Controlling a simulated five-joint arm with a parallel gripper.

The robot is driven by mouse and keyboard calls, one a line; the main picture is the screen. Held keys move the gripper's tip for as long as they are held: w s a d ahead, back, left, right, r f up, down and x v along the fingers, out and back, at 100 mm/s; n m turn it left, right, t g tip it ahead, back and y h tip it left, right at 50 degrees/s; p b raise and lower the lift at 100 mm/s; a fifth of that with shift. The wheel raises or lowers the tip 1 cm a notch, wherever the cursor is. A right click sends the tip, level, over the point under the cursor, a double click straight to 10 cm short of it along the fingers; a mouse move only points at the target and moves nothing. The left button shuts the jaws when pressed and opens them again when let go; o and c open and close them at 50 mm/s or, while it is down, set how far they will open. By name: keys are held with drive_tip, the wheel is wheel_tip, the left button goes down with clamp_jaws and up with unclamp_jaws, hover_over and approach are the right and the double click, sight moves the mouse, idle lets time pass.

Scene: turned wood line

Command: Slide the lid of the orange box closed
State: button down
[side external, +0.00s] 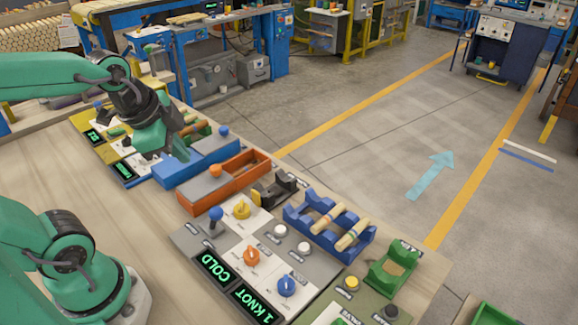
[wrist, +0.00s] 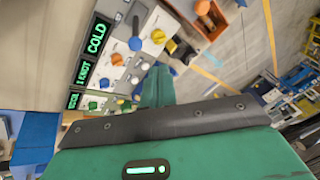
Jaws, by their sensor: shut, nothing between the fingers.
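The orange box (side external: 226,192) sits on the bench in the side view, long side running from lower left to upper right. Its grey lid (side external: 200,187) with an orange knob (side external: 215,170) covers the near-left part; the far-right part is open. The box shows only partly at the top of the wrist view (wrist: 214,22), with its knob (wrist: 202,7). My gripper (side external: 181,152) is shut and empty, above and to the left of the orange box, over the blue box's area and apart from the knob. Its fingers show in the wrist view (wrist: 157,82).
A blue box (side external: 200,162) with a blue knob stands just behind the orange box. A dark fixture (side external: 277,189) stands off its right end. In front is a grey panel (side external: 225,237) with knobs and a lever. A blue rack (side external: 330,228) holds wooden pieces.

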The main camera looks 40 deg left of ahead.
sight(213, 182)
drive_tip(key=w+a+f+m+g, duration=0.1)
drive_tip(key=w+a+f+m, duration=0.1)
drive_tip(key=m, duration=0.9)
drive_tip(key=w+a+f+m+g, duration=0.1)
drive_tip(key=a+f+m, duration=0.3)
drive_tip(key=m, duration=0.7)
drive_tip(key=shift+w+a+f+m, duration=0.3)
drive_tip(key=shift+w+a, duration=0.2)
drive_tip(key=shift+w, duration=0.25)
drive_tip(key=shift+f, duration=0.15)
